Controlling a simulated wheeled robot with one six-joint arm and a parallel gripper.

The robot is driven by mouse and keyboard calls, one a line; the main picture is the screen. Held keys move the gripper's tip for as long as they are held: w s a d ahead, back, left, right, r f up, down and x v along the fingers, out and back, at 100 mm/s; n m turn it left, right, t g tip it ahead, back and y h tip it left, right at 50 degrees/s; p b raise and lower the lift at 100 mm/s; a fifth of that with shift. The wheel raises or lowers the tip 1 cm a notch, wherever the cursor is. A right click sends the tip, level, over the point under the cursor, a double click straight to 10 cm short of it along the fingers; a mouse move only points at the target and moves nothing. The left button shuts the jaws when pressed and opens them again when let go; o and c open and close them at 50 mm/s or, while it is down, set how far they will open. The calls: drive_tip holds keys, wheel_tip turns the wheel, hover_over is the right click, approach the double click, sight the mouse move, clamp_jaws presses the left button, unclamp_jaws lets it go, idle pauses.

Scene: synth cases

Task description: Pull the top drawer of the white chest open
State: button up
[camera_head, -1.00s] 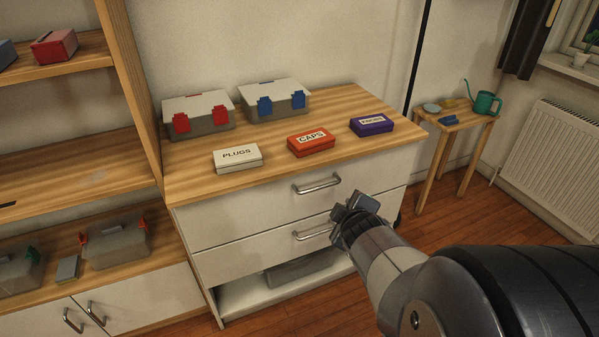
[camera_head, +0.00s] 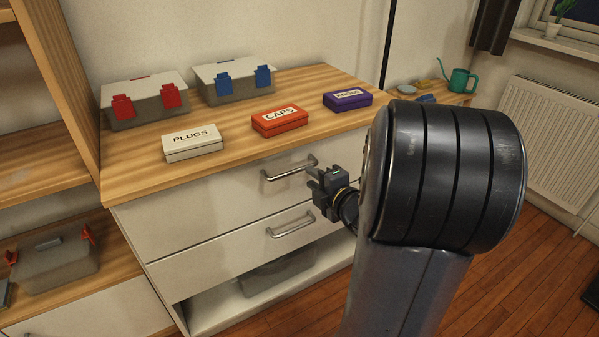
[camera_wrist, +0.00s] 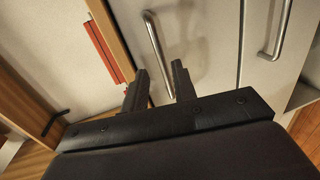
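The white chest (camera_head: 150,290) has a wooden top and two drawers above an open bottom shelf. The top drawer (camera_head: 200,211) looks closed, its front level with the lower drawer. Its silver bar handle (camera_head: 290,168) also shows in the wrist view (camera_wrist: 155,45). My gripper (camera_head: 314,181) is open and empty, close to the right end of this handle in the head view. In the wrist view, my fingers (camera_wrist: 160,72) are apart, with the handle's near end in line with the gap between them. I cannot tell whether they touch it.
The lower drawer's handle (camera_head: 290,225) is just below. On the chest top stand a white PLUGS box (camera_head: 192,143), a red CAPS box (camera_head: 280,121), a purple box (camera_head: 347,100) and two grey cases. A wooden shelf unit (camera_head: 50,145) adjoins at left.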

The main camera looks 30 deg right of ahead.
sight(301, 170)
drive_tip(key=b+x, duration=0.1)
drive_tip(key=x, duration=0.6)
drive_tip(key=shift+c, duration=0.5)
clamp_jaws()
